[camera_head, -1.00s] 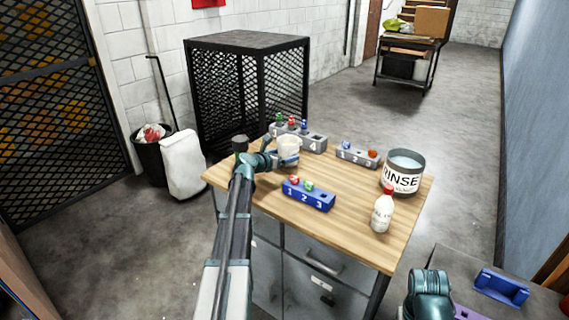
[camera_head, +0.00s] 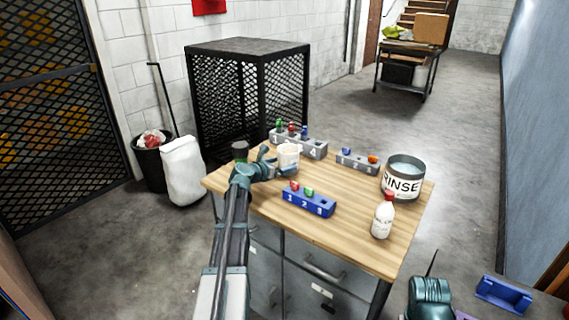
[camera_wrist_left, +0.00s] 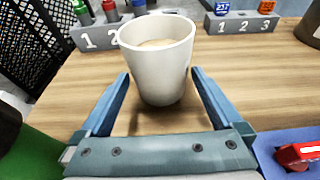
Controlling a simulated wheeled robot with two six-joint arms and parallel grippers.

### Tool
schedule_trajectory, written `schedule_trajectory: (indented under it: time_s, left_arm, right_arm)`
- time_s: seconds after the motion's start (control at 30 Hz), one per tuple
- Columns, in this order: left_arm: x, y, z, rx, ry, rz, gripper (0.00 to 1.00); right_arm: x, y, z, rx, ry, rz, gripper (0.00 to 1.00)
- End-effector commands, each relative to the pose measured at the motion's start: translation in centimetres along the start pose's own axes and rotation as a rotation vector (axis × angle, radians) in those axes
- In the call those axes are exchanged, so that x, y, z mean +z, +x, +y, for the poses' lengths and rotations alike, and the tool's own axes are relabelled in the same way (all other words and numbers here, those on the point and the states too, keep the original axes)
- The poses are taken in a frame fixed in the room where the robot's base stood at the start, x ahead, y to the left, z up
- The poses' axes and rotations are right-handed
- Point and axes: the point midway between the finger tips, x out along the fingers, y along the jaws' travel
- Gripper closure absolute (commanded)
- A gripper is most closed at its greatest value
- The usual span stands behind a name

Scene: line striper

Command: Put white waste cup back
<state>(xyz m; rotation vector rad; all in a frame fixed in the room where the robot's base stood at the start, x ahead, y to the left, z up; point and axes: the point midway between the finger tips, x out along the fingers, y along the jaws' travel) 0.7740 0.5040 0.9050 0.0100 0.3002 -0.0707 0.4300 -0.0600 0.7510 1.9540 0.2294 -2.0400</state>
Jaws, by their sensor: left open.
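The white cup (camera_head: 289,154) stands upright on the wooden table near its far left part. It also shows large in the left wrist view (camera_wrist_left: 158,65), with a pale tan surface inside. My left gripper (camera_head: 286,166) is open, with one blue finger on each side of the cup's lower body. In the left wrist view gaps show between the cup and both fingers of my left gripper (camera_wrist_left: 160,75). Of my right arm only a teal part shows at the lower right of the head view; its fingers are not visible.
A grey numbered rack (camera_head: 300,145) stands close behind the cup, and another (camera_head: 357,161) to its right. A blue rack (camera_head: 308,200) is in front. A dark-topped container (camera_head: 240,151) is left. A RINSE tub (camera_head: 402,178) and red-capped bottle (camera_head: 383,217) stand right.

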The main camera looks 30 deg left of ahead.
Motion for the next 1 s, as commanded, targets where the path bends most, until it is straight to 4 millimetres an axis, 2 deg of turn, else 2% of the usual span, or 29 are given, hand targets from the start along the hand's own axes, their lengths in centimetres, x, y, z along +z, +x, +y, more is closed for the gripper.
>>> schedule_trajectory:
  time_s: [0.03, 0.1, 0.4, 0.6, 1.0]
  left_arm:
    - [0.2, -1.6, -0.1, 0.003, -0.002, 0.000, 0.00]
    - [0.2, -3.1, -0.2, 0.003, -0.001, -0.001, 0.00]
    - [0.2, -8.4, -0.1, 0.002, 0.000, -0.001, 0.00]
    - [0.1, -9.9, 0.0, 0.001, -0.001, 0.000, 0.00]
    - [0.0, -10.1, 0.0, 0.001, 0.000, 0.000, 0.00]
  right_arm:
    - [0.1, -0.7, 0.1, 0.000, 0.000, 0.000, 0.50]
    - [0.1, -1.1, 0.1, 0.000, 0.000, 0.000, 0.50]
    - [0.1, -2.6, 0.2, 0.000, 0.000, 0.000, 0.50]
    - [0.2, -3.0, 0.3, 0.000, 0.000, 0.000, 0.50]
    - [0.2, -3.0, 0.3, 0.000, 0.000, 0.000, 0.50]
